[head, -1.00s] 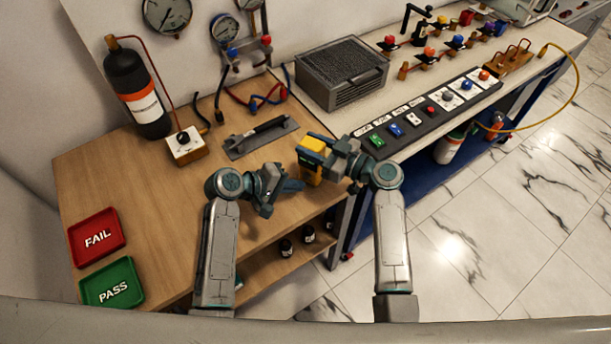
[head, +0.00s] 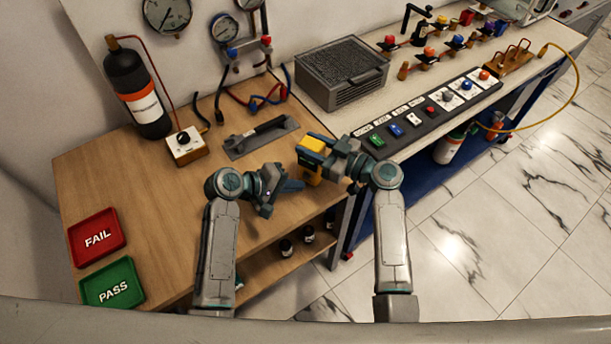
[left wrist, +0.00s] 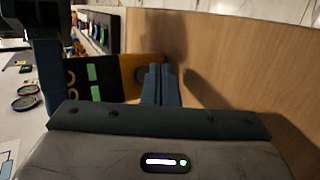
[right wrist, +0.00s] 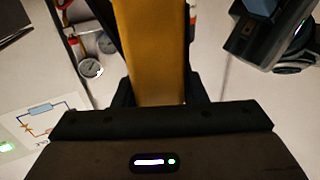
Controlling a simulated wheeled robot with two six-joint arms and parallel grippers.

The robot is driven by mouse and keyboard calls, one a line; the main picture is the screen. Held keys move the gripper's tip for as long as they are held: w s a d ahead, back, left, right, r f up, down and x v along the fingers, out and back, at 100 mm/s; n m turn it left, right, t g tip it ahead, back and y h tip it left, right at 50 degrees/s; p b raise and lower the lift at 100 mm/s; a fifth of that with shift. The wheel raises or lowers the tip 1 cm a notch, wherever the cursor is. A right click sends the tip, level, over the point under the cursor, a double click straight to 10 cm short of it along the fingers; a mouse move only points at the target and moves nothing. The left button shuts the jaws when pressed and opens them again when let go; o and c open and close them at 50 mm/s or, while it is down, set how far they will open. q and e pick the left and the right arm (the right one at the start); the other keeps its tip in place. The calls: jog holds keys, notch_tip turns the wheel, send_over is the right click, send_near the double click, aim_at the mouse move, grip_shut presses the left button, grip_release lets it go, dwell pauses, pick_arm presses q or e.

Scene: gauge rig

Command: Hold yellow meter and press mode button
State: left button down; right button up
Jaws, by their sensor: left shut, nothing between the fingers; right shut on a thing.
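The yellow meter (head: 313,144) is held in the air by my right gripper (head: 330,163), above the front right edge of the wooden bench. In the right wrist view the meter's plain yellow body (right wrist: 150,50) stands between the two fingers. The left wrist view shows its dark face with green patches (left wrist: 80,80) and a yellow part. My left gripper (head: 297,186) is shut and empty, just below and left of the meter. In the left wrist view its closed fingertips (left wrist: 157,70) overlap the meter's yellow part; I cannot tell whether they touch. I cannot make out the mode button.
A black-handled plate tool (head: 262,137) lies behind my left gripper. A black switch panel (head: 430,110) and a grey vented box (head: 342,75) are on the right bench. Red FAIL (head: 97,237) and green PASS (head: 112,285) trays sit at the left. The wooden bench's middle is clear.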

pick_arm(q)
jog(key=shift+w+d, duration=0.1)
jog(key=shift+w, duration=0.1)
jog(key=shift+w+d, duration=0.1)
jog(key=shift+w, duration=0.1)
jog(key=shift+w+d, duration=0.2)
jog(key=shift+w, duration=0.15)
dwell(0.9)
jog(key=shift+s+a, duration=0.1)
jog(key=shift+s, duration=0.05)
jog(key=shift+s+a, duration=0.3)
jog(key=shift+s, duration=0.3)
jog(key=shift+s+a, duration=0.4)
jog(key=shift+s, duration=0.35)
jog(key=shift+s+a, duration=0.45)
jog(key=shift+s, duration=0.25)
jog(key=shift+s+a, duration=0.4)
jog(key=shift+s, duration=0.35)
